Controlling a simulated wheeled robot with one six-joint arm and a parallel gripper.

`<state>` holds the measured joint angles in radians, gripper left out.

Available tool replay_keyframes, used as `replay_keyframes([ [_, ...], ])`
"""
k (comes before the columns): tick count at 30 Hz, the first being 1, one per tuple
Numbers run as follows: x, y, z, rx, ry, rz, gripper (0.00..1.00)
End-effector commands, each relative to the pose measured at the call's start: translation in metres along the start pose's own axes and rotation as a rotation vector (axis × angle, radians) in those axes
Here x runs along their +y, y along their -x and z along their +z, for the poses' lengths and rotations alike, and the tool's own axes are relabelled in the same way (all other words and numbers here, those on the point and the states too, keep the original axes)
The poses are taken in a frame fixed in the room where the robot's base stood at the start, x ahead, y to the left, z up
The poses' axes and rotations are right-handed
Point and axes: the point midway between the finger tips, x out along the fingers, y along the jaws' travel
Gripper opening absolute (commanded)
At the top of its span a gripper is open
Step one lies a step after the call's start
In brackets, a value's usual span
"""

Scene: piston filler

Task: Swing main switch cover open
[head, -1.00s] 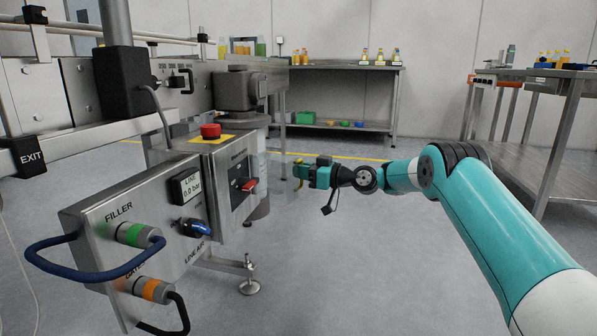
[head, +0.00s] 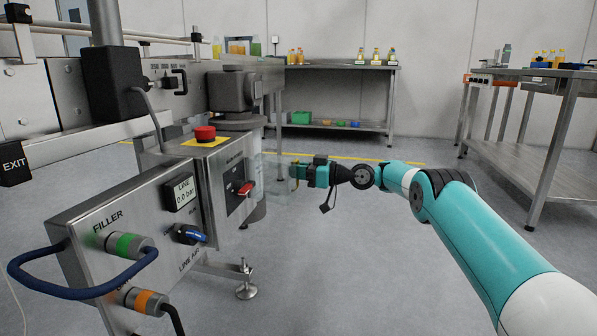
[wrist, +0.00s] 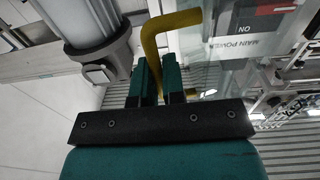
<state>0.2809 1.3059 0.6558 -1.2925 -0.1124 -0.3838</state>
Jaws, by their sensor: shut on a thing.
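The main switch cover (head: 275,184) is a clear panel at the right side of the steel control box. In the head view it stands out from the box face, partly open; its outline is faint. The red main switch (head: 245,188) on its dark plate shows beside it. The cover's yellow bent handle (wrist: 180,20) shows in the wrist view. My gripper (head: 295,172) is shut on this handle, with the teal fingers (wrist: 160,78) on either side of its lower part. The MAIN POWER label (wrist: 251,46) shows at the upper right of the wrist view.
A red emergency button (head: 205,133) sits on top of the box. The LINE AIR knob (head: 190,234) and a looped blue hose (head: 75,291) are at the near left. A steel bench (head: 340,68) stands behind. The floor right of the box is clear.

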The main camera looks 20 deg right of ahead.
Motion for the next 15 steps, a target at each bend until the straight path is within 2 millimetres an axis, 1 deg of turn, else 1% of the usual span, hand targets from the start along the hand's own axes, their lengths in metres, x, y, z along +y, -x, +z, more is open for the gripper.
replay_keyframes([
  [2,-0.0014,-0.0013,-0.0008,0.002,-0.002,-0.004,0.0],
  [3,-0.0016,-0.0015,-0.0008,0.002,-0.002,-0.004,0.19],
  [12,-0.0007,0.0001,-0.0003,0.001,-0.001,-0.002,0.19],
  [15,0.0005,0.0076,0.0003,0.0,-0.001,0.0,0.19],
])
